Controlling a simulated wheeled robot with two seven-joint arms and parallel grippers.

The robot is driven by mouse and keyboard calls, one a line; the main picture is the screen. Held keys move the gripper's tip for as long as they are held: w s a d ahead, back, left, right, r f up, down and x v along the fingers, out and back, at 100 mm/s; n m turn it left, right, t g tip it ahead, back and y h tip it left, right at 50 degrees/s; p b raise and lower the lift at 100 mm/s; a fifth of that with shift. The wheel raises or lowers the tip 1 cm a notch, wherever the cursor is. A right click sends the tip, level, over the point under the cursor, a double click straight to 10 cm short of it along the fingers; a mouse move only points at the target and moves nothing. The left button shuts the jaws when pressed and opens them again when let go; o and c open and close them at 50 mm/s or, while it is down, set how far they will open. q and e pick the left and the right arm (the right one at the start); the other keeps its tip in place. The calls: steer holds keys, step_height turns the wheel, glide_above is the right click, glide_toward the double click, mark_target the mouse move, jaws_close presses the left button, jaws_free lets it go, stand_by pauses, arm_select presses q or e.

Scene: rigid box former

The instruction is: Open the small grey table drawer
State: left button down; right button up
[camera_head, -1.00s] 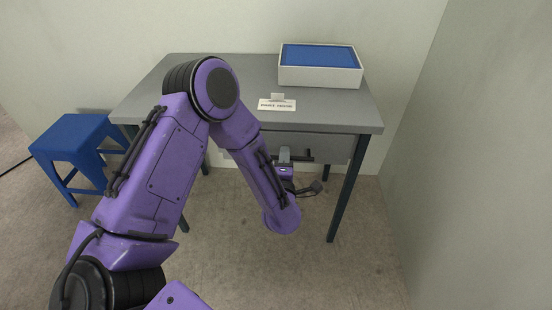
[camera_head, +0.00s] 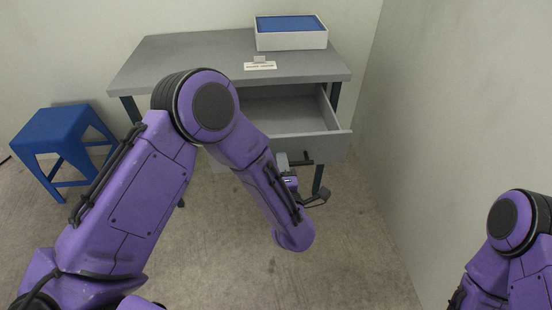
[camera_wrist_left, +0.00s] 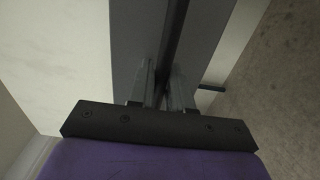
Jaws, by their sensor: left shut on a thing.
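The grey table drawer (camera_head: 318,146) stands pulled out from under the grey tabletop (camera_head: 190,55). Its inside shows and looks empty. A dark bar handle (camera_head: 302,162) is on the drawer front, partly hidden by my left gripper. My left gripper (camera_head: 283,163) is at the drawer front, shut on the handle. In the left wrist view, the two fingers (camera_wrist_left: 160,92) close around the dark handle bar (camera_wrist_left: 174,45) beside the grey drawer front. My left forearm hides the left part of the drawer. My right arm shows at the lower right, with its gripper out of view.
A white box with a blue top (camera_head: 291,33) sits at the tabletop's back right, with a small white sign (camera_head: 260,65) in front of it. A blue stool (camera_head: 62,140) stands left of the table. A wall rises to the right. The floor before the table is clear.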

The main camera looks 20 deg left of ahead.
arm_select(q)
steer(key=shift+s+d, duration=0.15)
steer(key=shift+s, duration=0.15)
steer(key=c, duration=1.2)
jaws_free()
steer(key=v, duration=1)
steer(key=shift+s+d+p, duration=0.1)
steer(key=shift+s+p, duration=0.15)
steer(key=shift+p, duration=0.05)
